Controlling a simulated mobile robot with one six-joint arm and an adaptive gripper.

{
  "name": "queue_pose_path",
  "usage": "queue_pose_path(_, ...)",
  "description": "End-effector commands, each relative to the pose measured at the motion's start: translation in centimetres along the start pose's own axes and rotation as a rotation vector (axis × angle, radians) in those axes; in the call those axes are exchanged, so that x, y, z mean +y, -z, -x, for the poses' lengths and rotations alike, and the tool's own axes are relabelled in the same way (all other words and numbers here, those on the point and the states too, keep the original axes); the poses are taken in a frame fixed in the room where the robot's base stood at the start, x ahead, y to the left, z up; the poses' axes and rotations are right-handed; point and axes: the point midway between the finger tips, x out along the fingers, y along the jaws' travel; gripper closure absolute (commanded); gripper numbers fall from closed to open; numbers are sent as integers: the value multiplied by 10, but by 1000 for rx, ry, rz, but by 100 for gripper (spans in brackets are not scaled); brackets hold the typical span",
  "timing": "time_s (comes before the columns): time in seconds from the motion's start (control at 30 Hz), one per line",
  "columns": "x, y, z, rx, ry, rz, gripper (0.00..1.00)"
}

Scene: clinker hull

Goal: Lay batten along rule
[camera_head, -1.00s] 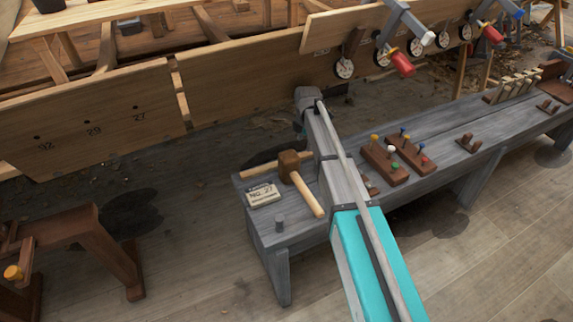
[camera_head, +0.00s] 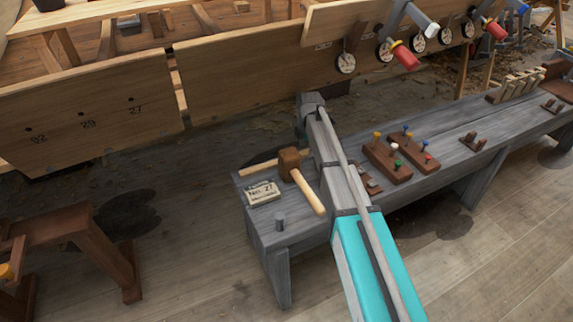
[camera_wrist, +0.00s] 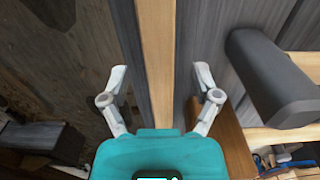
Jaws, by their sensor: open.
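The batten is a pale wooden strip (camera_head: 260,165) lying near the back edge of the grey bench (camera_head: 262,225); the mallet and my arm cover part of it. In the wrist view a pale wooden strip (camera_wrist: 157,60) runs lengthwise between the two fingers, apparently this batten. My gripper (camera_wrist: 160,85) is open, with a finger on each side of the strip and a visible gap on both sides. Whether the fingertips reach down to the strip's height I cannot tell. In the head view my arm hides the gripper. I cannot pick out the rule.
Brown blocks with coloured pegs (camera_head: 388,158) stand right of my arm. The planked hull (camera_head: 240,80) rises behind the bench.

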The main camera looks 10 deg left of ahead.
Motion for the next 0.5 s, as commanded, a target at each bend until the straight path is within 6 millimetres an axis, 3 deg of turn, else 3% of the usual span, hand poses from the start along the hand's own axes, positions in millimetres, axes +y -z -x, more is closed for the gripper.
queue_pose_path(0.2,0,0,-15,0,0,0,20)
queue_pose_path(0.5,0,-1,-16,0,0,-1,20)
